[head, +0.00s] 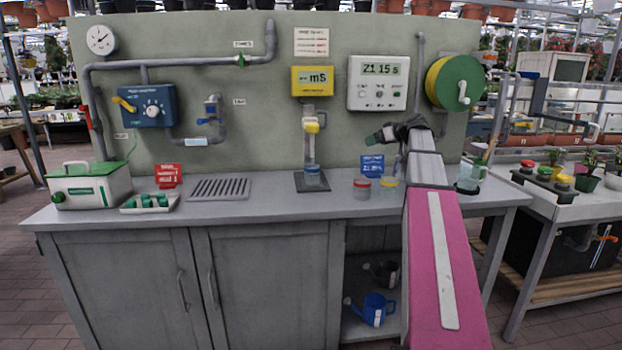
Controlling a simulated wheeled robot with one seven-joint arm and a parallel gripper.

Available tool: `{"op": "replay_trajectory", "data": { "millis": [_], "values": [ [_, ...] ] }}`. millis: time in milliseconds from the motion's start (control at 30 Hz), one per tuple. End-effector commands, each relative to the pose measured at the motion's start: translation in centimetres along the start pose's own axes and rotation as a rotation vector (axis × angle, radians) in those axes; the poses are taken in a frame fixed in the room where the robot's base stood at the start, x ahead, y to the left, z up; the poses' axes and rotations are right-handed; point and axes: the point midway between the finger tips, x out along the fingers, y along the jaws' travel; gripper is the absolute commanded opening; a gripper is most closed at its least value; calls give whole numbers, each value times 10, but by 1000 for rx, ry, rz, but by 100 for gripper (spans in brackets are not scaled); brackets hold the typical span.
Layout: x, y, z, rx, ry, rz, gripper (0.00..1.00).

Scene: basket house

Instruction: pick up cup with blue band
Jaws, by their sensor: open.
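A small cup with a blue band (312,174) stands on the dark base of the probe stand, under the yellow probe head, at the middle of the bench. Two similar small cups stand to its right, one with a red band (361,189) and one with a yellow band (388,187). My gripper (376,138) is above and to the right of the blue-banded cup, in front of the panel, pointing left. It is open and apart from all the cups. The gap between its fingers is too small to make out.
The grey bench (270,206) is clear in front of the cups. A blue sign (372,165) stands behind the red-banded cup. A drain grate (219,188) and a tray (150,202) lie left. A clear beaker (470,175) stands right of my arm.

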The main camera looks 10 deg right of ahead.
Motion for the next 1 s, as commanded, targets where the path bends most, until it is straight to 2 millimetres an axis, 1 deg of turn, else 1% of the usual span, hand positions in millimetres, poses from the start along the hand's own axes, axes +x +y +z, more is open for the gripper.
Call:
{"op": "replay_trajectory", "data": {
  "millis": [33, 67, 100, 200, 300, 400, 500, 567, 1000],
  "values": [
    [16, -33, -6, -51, 1, -74, 93],
    [24, -50, -9, -82, 3, -117, 93],
    [34, -73, -13, -122, 7, -172, 93],
    [52, -120, -21, -213, 23, -291, 93],
    [63, -154, -25, -279, 40, -376, 93],
    [68, -174, -28, -317, 52, -427, 93],
    [71, -182, -26, -333, 57, -448, 93],
    [74, -182, -21, -334, 58, -451, 93],
    [106, -172, 42, -330, 57, -447, 93]
  ]
}}
